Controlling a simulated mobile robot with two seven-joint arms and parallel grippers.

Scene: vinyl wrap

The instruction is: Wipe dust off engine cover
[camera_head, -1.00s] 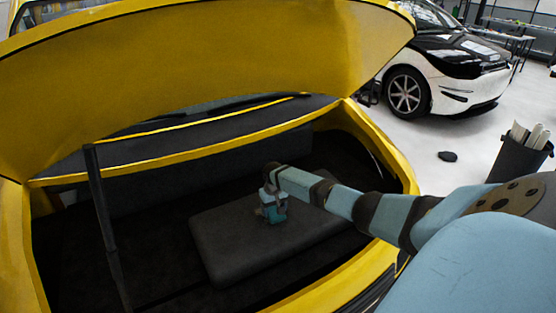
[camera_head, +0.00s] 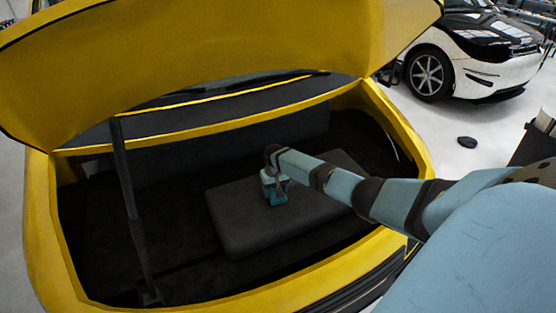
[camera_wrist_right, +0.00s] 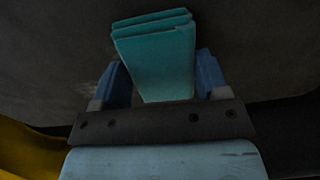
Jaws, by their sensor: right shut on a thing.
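The engine cover (camera_head: 240,225) is a dark grey slab inside the open front of the yellow car. My right gripper (camera_head: 277,188) is over the middle of the cover, shut on a folded teal cloth (camera_head: 269,184). In the right wrist view, the cloth (camera_wrist_right: 158,60) sits between the two blue fingers of the gripper (camera_wrist_right: 160,85), against or just above the dark cover surface (camera_wrist_right: 60,50). A pale dusty patch shows beside the left finger. Whether the cloth touches the cover is hard to tell. My left gripper is out of view.
The raised yellow hood (camera_head: 230,60) hangs over the bay. A dark prop rod (camera_head: 128,190) stands at the left of the bay. The yellow body rim (camera_head: 395,125) borders it. A white and black car (camera_head: 465,60) and a dark bin (camera_head: 538,140) are at the right.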

